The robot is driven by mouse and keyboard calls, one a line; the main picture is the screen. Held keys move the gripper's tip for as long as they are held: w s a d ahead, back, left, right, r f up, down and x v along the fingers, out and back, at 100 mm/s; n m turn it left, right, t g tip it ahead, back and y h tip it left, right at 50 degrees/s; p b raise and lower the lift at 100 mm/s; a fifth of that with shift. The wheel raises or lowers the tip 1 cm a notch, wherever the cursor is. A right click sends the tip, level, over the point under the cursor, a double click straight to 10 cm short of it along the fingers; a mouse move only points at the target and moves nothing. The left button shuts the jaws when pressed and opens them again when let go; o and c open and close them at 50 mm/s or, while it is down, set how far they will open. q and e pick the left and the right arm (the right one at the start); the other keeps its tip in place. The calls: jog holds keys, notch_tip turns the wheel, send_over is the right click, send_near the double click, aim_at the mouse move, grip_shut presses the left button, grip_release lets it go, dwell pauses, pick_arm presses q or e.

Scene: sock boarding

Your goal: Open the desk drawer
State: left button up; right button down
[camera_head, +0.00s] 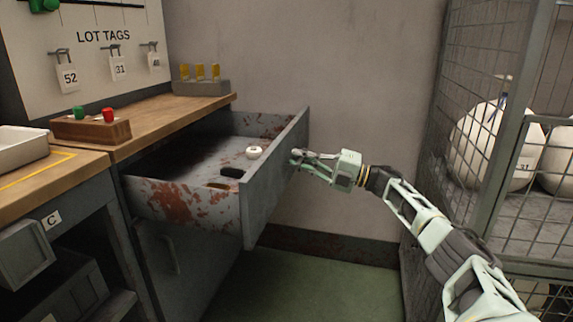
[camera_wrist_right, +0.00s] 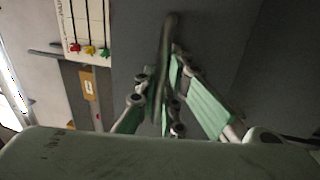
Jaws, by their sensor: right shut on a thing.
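The grey metal desk drawer (camera_head: 276,179) stands pulled well out from under the wooden desk top (camera_head: 160,118) in the head view. Its sides show rust patches. Inside lie a white round item (camera_head: 254,152), a black item (camera_head: 232,172) and a small brown item (camera_head: 220,186). My right gripper (camera_head: 297,157) is at the outer face of the drawer front, near its upper far part. In the right wrist view, its fingers (camera_wrist_right: 165,105) are closed around a dark bar-like handle (camera_wrist_right: 168,50). The handle is mostly hidden by the fingers in the head view. My left gripper is in neither view.
A wire mesh cage (camera_head: 500,130) with large white round objects stands at the right. A wooden block (camera_head: 92,127) with red and green pieces and a holder with yellow tags (camera_head: 201,87) sit on the desk. Green floor (camera_head: 320,285) is clear before the drawer.

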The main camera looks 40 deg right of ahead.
jog(key=shift+s+d, duration=0.25)
jog(key=shift+s, duration=0.15)
jog(key=c, duration=2.1)
grip_release()
